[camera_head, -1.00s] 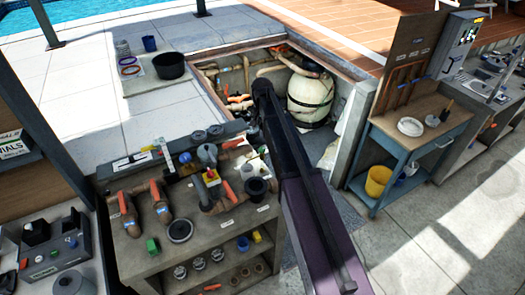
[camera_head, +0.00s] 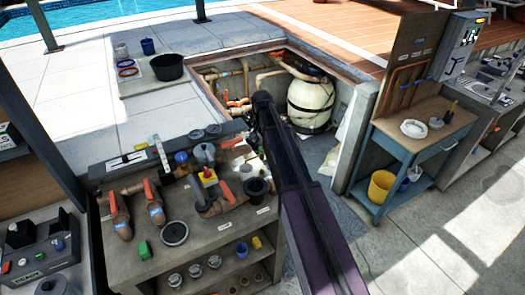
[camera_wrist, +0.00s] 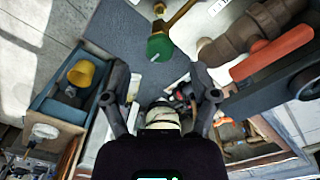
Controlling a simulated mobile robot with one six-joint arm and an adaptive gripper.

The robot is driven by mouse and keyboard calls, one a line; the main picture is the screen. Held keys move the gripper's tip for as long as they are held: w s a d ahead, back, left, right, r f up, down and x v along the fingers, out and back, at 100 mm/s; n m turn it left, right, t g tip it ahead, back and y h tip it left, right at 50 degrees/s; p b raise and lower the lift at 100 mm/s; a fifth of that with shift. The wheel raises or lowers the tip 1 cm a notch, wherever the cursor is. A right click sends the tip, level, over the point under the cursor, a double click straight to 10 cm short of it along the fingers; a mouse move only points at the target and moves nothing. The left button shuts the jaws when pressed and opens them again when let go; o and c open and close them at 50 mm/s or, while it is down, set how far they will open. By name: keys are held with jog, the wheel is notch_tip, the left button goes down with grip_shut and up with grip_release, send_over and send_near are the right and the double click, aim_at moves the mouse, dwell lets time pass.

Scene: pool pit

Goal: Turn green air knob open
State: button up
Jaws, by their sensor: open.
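A green round knob (camera_wrist: 160,46) on a brass-coloured stem shows in the wrist view, near the top centre. My gripper (camera_wrist: 157,74) is open and empty, with one dark finger on each side of the picture's middle. The knob lies beyond the fingertips, roughly centred between them, and no contact shows. In the head view my gripper (camera_head: 263,108) is at the far end of my dark arm, over the back right of the workbench.
The workbench (camera_head: 226,240) holds pipes with orange handles (camera_head: 151,191), a green item (camera_head: 144,250) and a black cup (camera_head: 256,190). The pit with a cream tank (camera_head: 311,103) lies behind. A blue cart (camera_head: 400,157) with a yellow bucket (camera_head: 382,184) stands right.

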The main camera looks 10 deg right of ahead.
aim_at(262, 150)
jog(key=shift+f+b, duration=1.4)
jog(key=shift+f, duration=0.25)
grip_shut()
jog(key=shift+d, duration=0.1)
